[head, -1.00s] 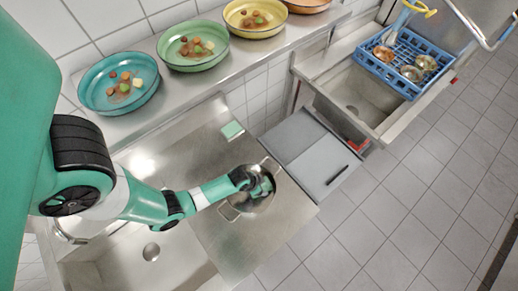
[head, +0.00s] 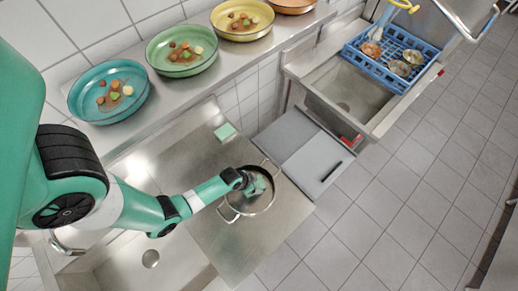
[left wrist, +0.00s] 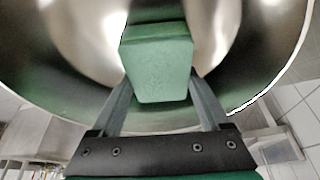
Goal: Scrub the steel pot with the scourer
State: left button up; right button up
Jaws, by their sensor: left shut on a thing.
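The steel pot (head: 260,205) stands on the steel counter, upright, with a loop handle on each side. My left gripper (head: 254,183) reaches into it from the left. In the left wrist view my left gripper (left wrist: 162,100) is shut on a green block-shaped scourer (left wrist: 158,65), held between its two fingers. The scourer is inside the pot (left wrist: 60,75), against or close to the inner surface; contact cannot be told. In the head view the scourer is partly hidden by the gripper. My right gripper is not in view.
A pale green pad (head: 225,131) lies on the counter (head: 190,150) behind the pot. A sink basin (head: 150,275) is at the front left. Bowls with food scraps, such as a teal one (head: 108,92), line the shelf. A blue rack (head: 400,60) stands at the back right.

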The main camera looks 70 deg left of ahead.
pick_arm(q)
notch_tip(320, 180, up, 6)
jog(key=p, duration=0.6)
jog(key=shift+r, duration=0.15)
jog(key=shift+r+p, duration=0.7)
jog(key=shift+r, duration=0.65)
